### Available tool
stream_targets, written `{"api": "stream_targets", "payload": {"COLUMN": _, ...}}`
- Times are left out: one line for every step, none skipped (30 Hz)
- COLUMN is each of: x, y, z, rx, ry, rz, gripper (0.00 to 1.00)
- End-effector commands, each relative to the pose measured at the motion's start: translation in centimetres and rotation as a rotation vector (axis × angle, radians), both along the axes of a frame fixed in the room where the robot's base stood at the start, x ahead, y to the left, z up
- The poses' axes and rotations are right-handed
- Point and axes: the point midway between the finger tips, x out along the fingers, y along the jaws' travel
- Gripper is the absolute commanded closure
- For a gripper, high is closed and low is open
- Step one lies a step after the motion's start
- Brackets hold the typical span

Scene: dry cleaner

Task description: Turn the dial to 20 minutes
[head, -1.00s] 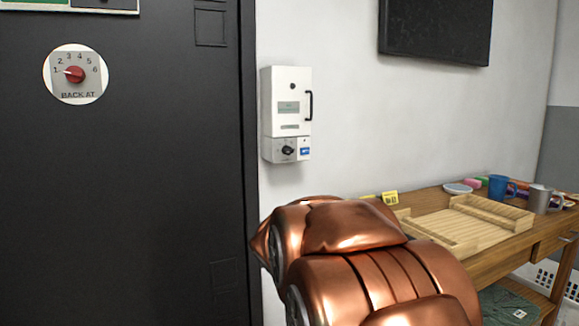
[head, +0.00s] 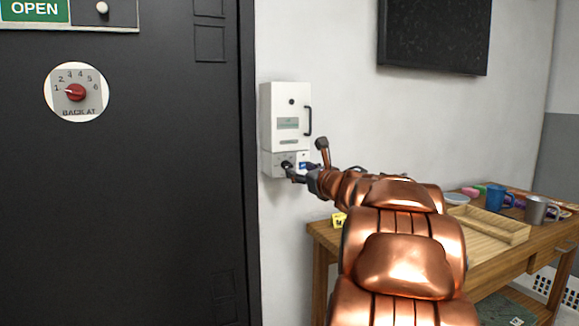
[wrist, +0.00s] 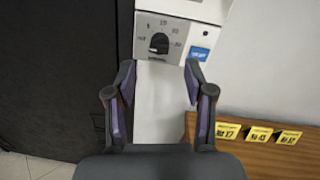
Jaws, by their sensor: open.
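A white wall box (head: 287,115) hangs beside the dark door, with a grey panel at its bottom. On that panel sits a black dial (wrist: 159,43), ringed by small printed marks, of which 10 at the top is fairly readable. The way its pointer faces is hard to tell. My gripper (wrist: 160,82) is open and empty, its two fingers spread below the dial in the wrist view, apart from it as far as I can see. In the head view my gripper (head: 293,173) is at the box's lower part and partly hides the dial.
A blue button or label (wrist: 199,54) is right of the dial. The door (head: 150,200) carries a red-knobbed BACK AT sign (head: 76,92). A wooden table (head: 325,238) at right holds a tray (head: 490,222), mugs and yellow number tags (wrist: 228,130). A dark board (head: 435,35) hangs above.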

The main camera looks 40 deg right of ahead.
Motion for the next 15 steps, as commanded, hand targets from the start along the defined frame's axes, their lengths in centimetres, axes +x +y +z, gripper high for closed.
{"api": "stream_targets", "payload": {"x": 0.7, "y": 0.0, "z": 0.0, "rx": 0.001, "ry": 0.0, "rz": 0.003, "gripper": 0.47}}
{"api": "stream_targets", "payload": {"x": 1.1, "y": -0.1, "z": 0.0, "rx": 0.002, "ry": 0.0, "rz": 0.003, "gripper": 0.47}}
{"api": "stream_targets", "payload": {"x": 1.6, "y": -0.2, "z": 0.0, "rx": 0.003, "ry": 0.0, "rz": 0.004, "gripper": 0.47}}
{"api": "stream_targets", "payload": {"x": 2.0, "y": -0.3, "z": 0.0, "rx": 0.003, "ry": 0.0, "rz": 0.005, "gripper": 0.47}}
{"api": "stream_targets", "payload": {"x": 2.4, "y": -0.5, "z": 0.0, "rx": 0.003, "ry": -0.001, "rz": 0.005, "gripper": 0.47}}
{"api": "stream_targets", "payload": {"x": 2.9, "y": -0.7, "z": 0.0, "rx": 0.003, "ry": -0.001, "rz": 0.004, "gripper": 0.47}}
{"api": "stream_targets", "payload": {"x": 3.3, "y": -0.8, "z": 0.0, "rx": 0.004, "ry": -0.001, "rz": 0.004, "gripper": 0.47}}
{"api": "stream_targets", "payload": {"x": 3.7, "y": -0.9, "z": 0.0, "rx": 0.004, "ry": -0.001, "rz": 0.003, "gripper": 0.47}}
{"api": "stream_targets", "payload": {"x": 4.1, "y": -1.1, "z": 0.0, "rx": 0.004, "ry": -0.001, "rz": 0.002, "gripper": 0.47}}
{"api": "stream_targets", "payload": {"x": 4.4, "y": -1.2, "z": 0.0, "rx": 0.004, "ry": -0.001, "rz": 0.001, "gripper": 0.47}}
{"api": "stream_targets", "payload": {"x": 4.7, "y": -1.3, "z": 0.0, "rx": 0.004, "ry": -0.001, "rz": 0.001, "gripper": 0.47}}
{"api": "stream_targets", "payload": {"x": 5.1, "y": -1.4, "z": 0.0, "rx": 0.004, "ry": -0.001, "rz": 0.001, "gripper": 0.47}}
{"api": "stream_targets", "payload": {"x": 5.3, "y": -1.4, "z": 0.0, "rx": 0.004, "ry": -0.001, "rz": 0.001, "gripper": 0.47}}
{"api": "stream_targets", "payload": {"x": 5.5, "y": -1.5, "z": 0.0, "rx": 0.005, "ry": -0.001, "rz": 0.0, "gripper": 0.47}}
{"api": "stream_targets", "payload": {"x": 5.8, "y": -1.6, "z": 0.0, "rx": 0.005, "ry": -0.001, "rz": 0.0, "gripper": 0.47}}
